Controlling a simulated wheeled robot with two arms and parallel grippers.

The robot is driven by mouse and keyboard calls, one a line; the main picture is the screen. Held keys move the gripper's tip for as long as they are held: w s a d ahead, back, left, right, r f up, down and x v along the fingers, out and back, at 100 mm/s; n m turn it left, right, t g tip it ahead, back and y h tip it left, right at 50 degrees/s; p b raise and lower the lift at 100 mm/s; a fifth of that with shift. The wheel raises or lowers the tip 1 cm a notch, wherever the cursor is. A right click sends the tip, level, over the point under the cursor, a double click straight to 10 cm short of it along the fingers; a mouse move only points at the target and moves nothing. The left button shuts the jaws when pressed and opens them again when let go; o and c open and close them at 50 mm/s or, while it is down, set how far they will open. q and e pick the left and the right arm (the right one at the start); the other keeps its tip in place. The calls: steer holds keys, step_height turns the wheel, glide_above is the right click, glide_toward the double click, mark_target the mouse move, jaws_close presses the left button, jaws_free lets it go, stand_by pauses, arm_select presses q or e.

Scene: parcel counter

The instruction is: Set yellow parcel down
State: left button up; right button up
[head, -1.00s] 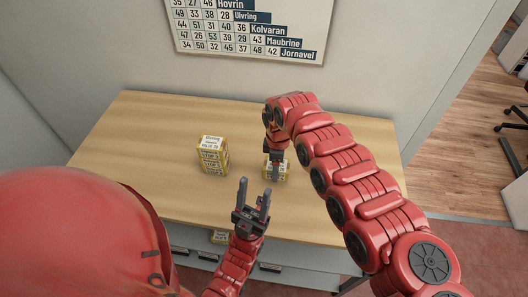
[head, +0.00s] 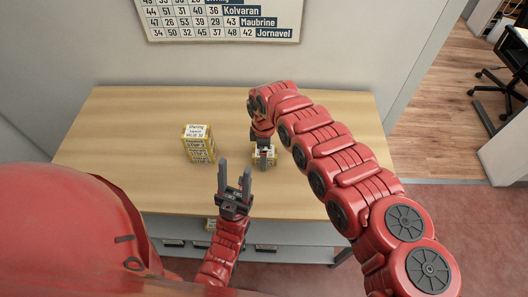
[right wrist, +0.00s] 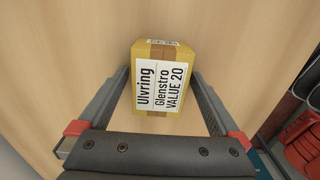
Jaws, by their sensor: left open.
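The yellow parcel (right wrist: 162,60) shows in the right wrist view with a brown tape strip and a white label reading Ulvring, Glenstro, VALUE 20. It sits between the two fingertips of my right gripper (right wrist: 162,72), which fit closely against its sides. In the head view the parcel (head: 271,162) is low over the counter or on it; I cannot tell if its base touches. My right gripper partly hides it. My left gripper (head: 234,183) is open and empty, nearer to me and left of the parcel.
A stack of yellow parcels with white labels (head: 198,146) stands on the wooden counter (head: 130,130), left of my right gripper. A number chart (head: 220,20) hangs on the wall. The counter's left part is bare.

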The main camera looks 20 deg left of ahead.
steer(key=shift+a, duration=0.1)
steer(key=shift+r, duration=0.1)
step_height(320, 180, up, 12)
steer(key=p, duration=0.7)
